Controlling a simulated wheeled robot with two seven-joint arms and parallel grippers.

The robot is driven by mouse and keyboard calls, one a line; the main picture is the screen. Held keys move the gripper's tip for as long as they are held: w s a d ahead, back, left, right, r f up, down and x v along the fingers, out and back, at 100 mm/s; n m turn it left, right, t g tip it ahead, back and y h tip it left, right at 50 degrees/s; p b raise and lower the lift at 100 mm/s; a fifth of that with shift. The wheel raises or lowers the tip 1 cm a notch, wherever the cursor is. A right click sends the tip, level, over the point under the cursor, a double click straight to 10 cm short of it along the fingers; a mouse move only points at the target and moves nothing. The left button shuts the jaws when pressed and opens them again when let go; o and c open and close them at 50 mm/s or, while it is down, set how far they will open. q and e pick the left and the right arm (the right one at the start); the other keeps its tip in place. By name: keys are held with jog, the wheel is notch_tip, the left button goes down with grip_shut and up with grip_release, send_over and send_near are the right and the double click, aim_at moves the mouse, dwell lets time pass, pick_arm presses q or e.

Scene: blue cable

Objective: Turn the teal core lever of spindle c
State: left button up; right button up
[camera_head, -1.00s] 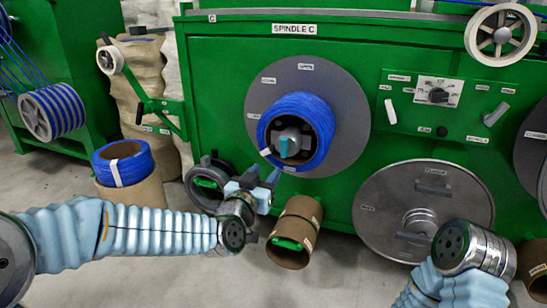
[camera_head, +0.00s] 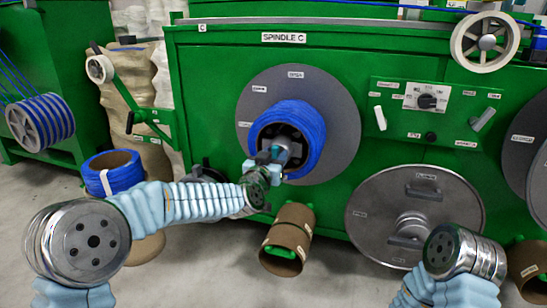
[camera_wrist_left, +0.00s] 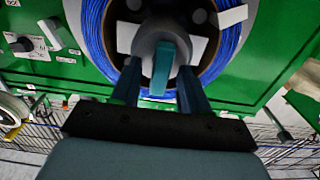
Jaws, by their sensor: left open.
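The teal core lever (camera_wrist_left: 163,68) sits on a grey hub at the centre of the blue cable spool (camera_head: 312,122) on spindle C. In the head view the lever is mostly hidden by my left gripper (camera_head: 274,152), which is at the spool's core. In the left wrist view my left gripper (camera_wrist_left: 160,88) is open, its two blue fingers pointing at the hub with the lever between and just beyond their tips. I cannot tell whether the fingers touch it. My right arm's wrist shows at the lower right of the head view; its gripper is out of view.
A round grey flange (camera_head: 268,95) stands behind the spool on the green machine (camera_head: 215,60). A control panel (camera_head: 438,105) is to its right. A grey disc cover (camera_head: 372,215) leans below the panel. Cardboard tubes (camera_head: 287,240) and another blue spool (camera_head: 112,172) stand at the floor.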

pick_arm(q)
grip_shut()
jog(key=shift+m, duration=0.3)
jog(key=m, duration=0.2)
jog(key=shift+s+d+m+p, duration=0.1)
jog(key=shift+d+m+p, duration=0.1)
jog(key=shift+m+p, duration=0.15)
jog(key=m, duration=0.3)
jog(key=shift+d+f+m, duration=0.1)
jog(key=shift+d+m, duration=0.05)
jog(key=shift+m, duration=0.2)
jog(key=m, duration=0.3)
jog(key=m+b, duration=0.1)
jog(key=m, duration=0.3)
jog(key=f+m, duration=0.1)
jog(key=m, duration=0.3)
jog(key=shift+s+d, duration=0.1)
jog(key=shift+d, duration=0.1)
